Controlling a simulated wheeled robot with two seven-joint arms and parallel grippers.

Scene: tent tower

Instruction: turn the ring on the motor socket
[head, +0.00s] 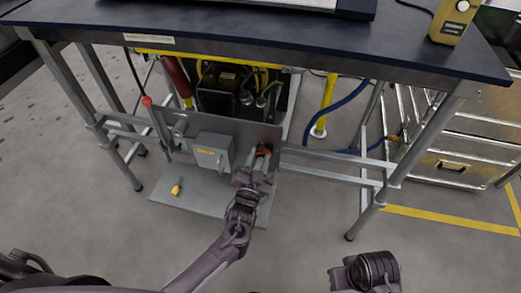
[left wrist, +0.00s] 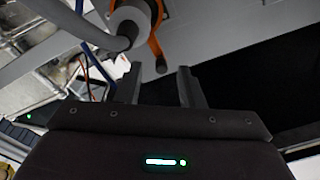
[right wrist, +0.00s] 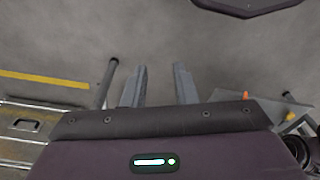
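The motor socket (head: 264,148) is a small grey fitting with an orange ring on the upright grey panel under the table. In the left wrist view, the grey round socket (left wrist: 128,22) has a thick grey cable, and the orange ring (left wrist: 156,42) curves beside it. My left gripper (head: 262,168) is right in front of the socket and hides part of it. Its two fingers (left wrist: 162,88) are apart with nothing visible between them; the ring lies just beyond the fingertips. My right gripper (right wrist: 159,85) is open and empty above the floor, far from the socket.
A grey box (head: 212,151) is mounted on the panel left of the socket. A yellow item (head: 176,189) lies on the base plate (head: 200,203). The dark tabletop (head: 270,45) overhangs the panel. Table legs and rails stand at both sides. Metal drawers (head: 460,150) are at right.

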